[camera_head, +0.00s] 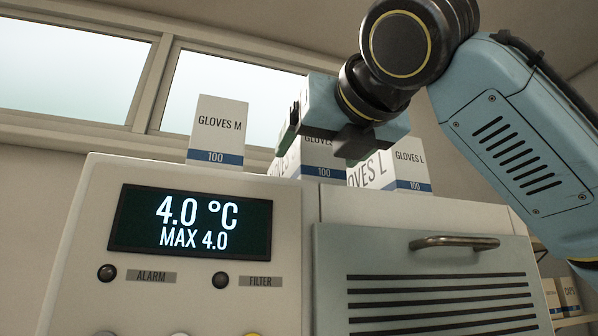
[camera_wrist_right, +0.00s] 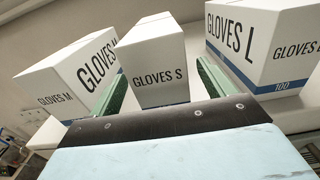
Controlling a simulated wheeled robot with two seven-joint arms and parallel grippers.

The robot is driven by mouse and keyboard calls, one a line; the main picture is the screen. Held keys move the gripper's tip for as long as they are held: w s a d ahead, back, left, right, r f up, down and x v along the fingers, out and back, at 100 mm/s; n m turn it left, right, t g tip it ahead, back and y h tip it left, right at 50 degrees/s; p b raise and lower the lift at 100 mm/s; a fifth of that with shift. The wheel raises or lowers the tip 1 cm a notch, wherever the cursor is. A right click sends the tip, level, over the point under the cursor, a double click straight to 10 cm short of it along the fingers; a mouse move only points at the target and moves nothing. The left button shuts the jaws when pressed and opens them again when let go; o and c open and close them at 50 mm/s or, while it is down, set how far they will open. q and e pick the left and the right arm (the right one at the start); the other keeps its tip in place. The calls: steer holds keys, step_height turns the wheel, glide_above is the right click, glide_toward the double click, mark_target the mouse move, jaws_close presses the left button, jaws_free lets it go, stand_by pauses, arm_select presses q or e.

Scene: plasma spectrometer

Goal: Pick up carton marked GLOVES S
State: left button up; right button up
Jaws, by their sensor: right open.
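The carton marked GLOVES S (camera_wrist_right: 153,62) stands upright in the middle of the right wrist view, white with a blue band at its base. My right gripper (camera_wrist_right: 162,74) is open, with its green-padded fingers on either side of the carton's near end; I cannot tell whether they touch it. In the head view the right gripper (camera_head: 318,140) hangs over the middle carton (camera_head: 318,160) on top of the instrument. It hides the upper part of that carton and the size letter on its label. My left gripper is not in view.
The GLOVES M carton (camera_head: 218,130) stands to the left and the GLOVES L carton (camera_head: 408,168) close to the right, both near the fingers. The instrument (camera_head: 300,260) has a display (camera_head: 190,222) and a handled, slatted panel (camera_head: 430,285). Windows are behind.

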steer(key=x, duration=0.1)
steer(key=p+x, duration=0.1)
steer(key=x, duration=0.2)
steer(key=shift+w+a+f, duration=0.15)
steer(key=shift+w+f, duration=0.05)
steer(key=shift+f, duration=0.05)
steer(key=shift+s, duration=0.15)
steer(key=shift+c, duration=0.5)
steer(key=c, duration=1)
steer(key=shift+c, duration=1)
steer(key=shift+r, duration=0.2)
